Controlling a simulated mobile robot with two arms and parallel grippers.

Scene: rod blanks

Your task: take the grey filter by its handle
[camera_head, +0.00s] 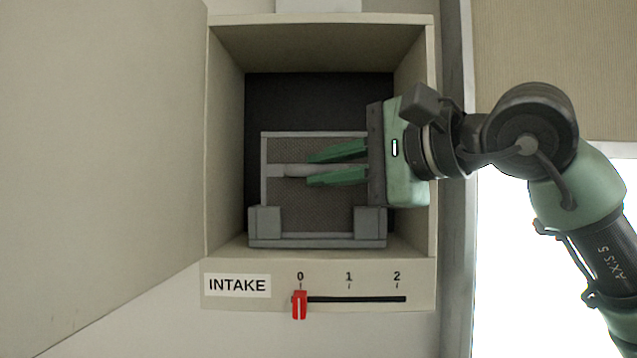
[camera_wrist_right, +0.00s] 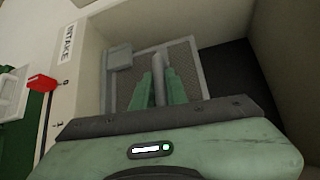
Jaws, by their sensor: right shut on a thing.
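The grey filter (camera_head: 320,212) stands in a grey holder (camera_head: 318,241) inside the open intake box. It has a mesh face in a light grey frame, with a horizontal bar handle (camera_head: 288,171) across it. My right gripper (camera_head: 310,169) reaches in from the right, its two green fingers above and below the handle, shut on it. In the right wrist view the fingers flank the grey handle (camera_wrist_right: 159,68), with the filter's mesh (camera_wrist_right: 185,60) behind. The gripper body hides the filter's right edge in the head view. My left gripper is not in view.
Below the opening, a red slider (camera_head: 299,305) stands at 0 beside the INTAKE label (camera_head: 237,285). A large beige panel (camera_head: 100,130) is at the left.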

